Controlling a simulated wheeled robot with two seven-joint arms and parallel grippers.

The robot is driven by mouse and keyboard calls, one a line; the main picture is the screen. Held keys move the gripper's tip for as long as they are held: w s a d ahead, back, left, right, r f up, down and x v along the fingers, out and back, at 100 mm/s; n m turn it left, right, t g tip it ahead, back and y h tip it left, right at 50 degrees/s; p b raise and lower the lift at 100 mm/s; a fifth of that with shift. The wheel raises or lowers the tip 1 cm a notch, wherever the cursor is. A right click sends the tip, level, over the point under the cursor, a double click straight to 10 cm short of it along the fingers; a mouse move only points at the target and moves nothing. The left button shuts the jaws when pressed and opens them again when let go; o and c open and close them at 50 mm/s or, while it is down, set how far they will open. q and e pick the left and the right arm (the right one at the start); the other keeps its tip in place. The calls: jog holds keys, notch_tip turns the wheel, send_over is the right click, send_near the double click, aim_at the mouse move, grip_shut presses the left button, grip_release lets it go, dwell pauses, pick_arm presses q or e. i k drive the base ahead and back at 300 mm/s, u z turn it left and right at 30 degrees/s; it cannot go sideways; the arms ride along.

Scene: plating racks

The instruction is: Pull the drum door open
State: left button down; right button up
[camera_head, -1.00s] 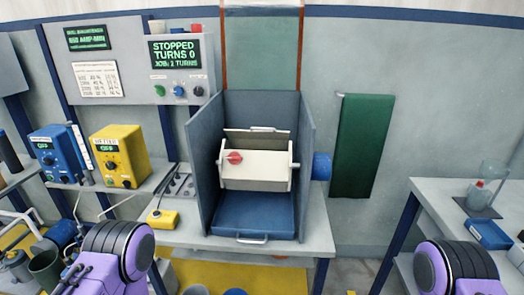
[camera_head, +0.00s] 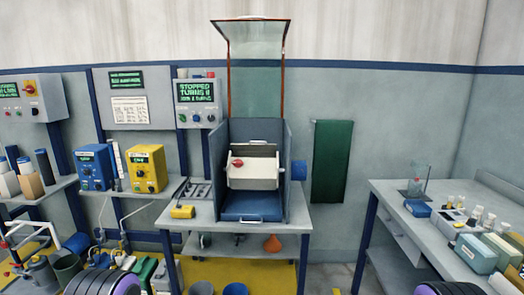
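The drum (camera_head: 254,172) is a pale cream box inside a blue-grey open-front housing (camera_head: 217,165) on the middle bench. A red knob (camera_head: 238,162) sits on its left front, and a light bar shows along its top. I cannot tell for sure whether the drum door is open or closed. A blue motor-like cylinder (camera_head: 299,170) is on the housing's right side. A blue tray (camera_head: 252,205) with a pale handle lies in front below the drum. Only purple and black parts of my arms show at the bottom edge; neither gripper is in view.
A clear raised shield (camera_head: 256,75) with red edges stands above the housing. A yellow pendant (camera_head: 182,212) lies on the bench's left. Blue (camera_head: 95,167) and yellow (camera_head: 147,168) power units stand further left. A right bench (camera_head: 390,195) holds bottles and boxes. Buckets stand on the floor.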

aim_at(236, 146)
jog(key=z, duration=0.5)
jog(key=i, duration=1.6)
jog(key=u, duration=0.55)
